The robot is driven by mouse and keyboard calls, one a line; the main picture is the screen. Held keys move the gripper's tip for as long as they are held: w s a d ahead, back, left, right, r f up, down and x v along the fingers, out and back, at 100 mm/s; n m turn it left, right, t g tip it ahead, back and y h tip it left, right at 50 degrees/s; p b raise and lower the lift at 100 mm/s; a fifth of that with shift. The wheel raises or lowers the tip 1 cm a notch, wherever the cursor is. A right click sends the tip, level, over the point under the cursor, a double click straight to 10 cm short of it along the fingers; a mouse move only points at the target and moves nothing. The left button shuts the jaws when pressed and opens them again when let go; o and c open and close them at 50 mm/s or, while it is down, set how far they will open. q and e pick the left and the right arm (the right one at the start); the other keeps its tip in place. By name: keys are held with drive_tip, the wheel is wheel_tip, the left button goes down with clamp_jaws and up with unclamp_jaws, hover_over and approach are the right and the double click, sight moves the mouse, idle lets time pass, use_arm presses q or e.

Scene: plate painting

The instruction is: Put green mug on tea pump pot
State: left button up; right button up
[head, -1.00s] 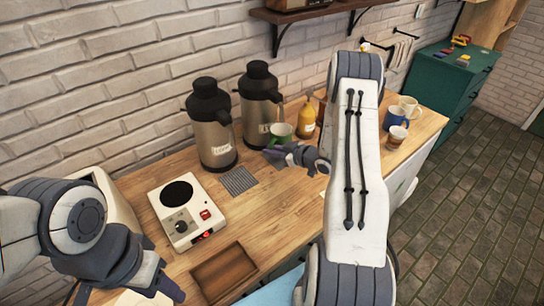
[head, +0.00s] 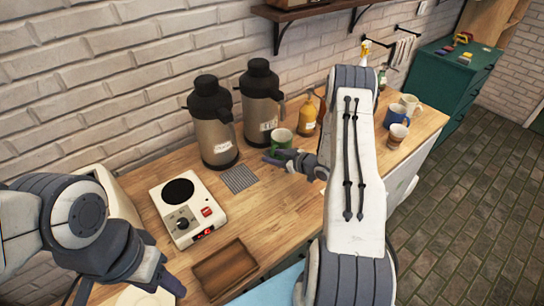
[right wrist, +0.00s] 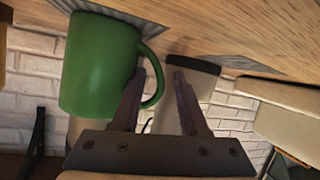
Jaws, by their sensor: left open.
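The green mug (head: 281,141) stands at the front of the right pump pot (head: 260,110), its base against a dark mat (right wrist: 140,20) in the upside-down right wrist view. The left pump pot (head: 215,140) stands beside it; I cannot read either label surely. My right gripper (head: 271,158) is at the mug. In the right wrist view its fingers (right wrist: 162,72) are apart, with the handle of the mug (right wrist: 95,65) between them; whether they touch it is unclear. My left gripper (head: 164,288) is open and empty at the lower left.
A white hot plate (head: 170,215), a grey mat (head: 239,178) and a brown tray (head: 224,268) lie on the wooden counter. A yellow bottle (head: 306,115) is right of the pots. Several cups (head: 397,117) stand far right, beyond my right arm.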

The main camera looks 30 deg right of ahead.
drive_tip(key=shift+r, duration=0.1)
drive_tip(key=shift+r, duration=0.1)
drive_tip(key=b+v, duration=0.2)
drive_tip(key=v, duration=0.9)
drive_tip(key=shift+d, duration=0.1)
drive_tip(key=w+a+r+n+g+h, duration=0.1)
drive_tip(key=w+a+r+g+h, duration=0.15)
drive_tip(key=w+a, duration=0.3)
drive_tip(key=s+a+r+g+h, duration=0.1)
drive_tip(key=a+r+g, duration=0.15)
drive_tip(key=a, duration=0.35)
drive_tip(key=s+a+r+g+h, duration=0.1)
drive_tip(key=s+a+r, duration=0.15)
drive_tip(key=a, duration=0.45)
drive_tip(key=s+a+r+g, duration=0.2)
drive_tip(key=s+a, duration=0.3)
drive_tip(key=s, duration=0.4)
drive_tip(key=s+a+r+g, duration=0.2)
drive_tip(key=s+a, duration=0.3)
drive_tip(key=s, duration=0.4)
drive_tip(key=s+a+r+g+b, duration=0.1)
drive_tip(key=s+a+r+g, duration=0.1)
drive_tip(key=s+a, duration=0.3)
drive_tip(key=s+y, duration=0.1)
drive_tip(key=s, duration=0.3)
drive_tip(key=shift+a+g, duration=0.25)
drive_tip(key=shift+g, duration=0.15)
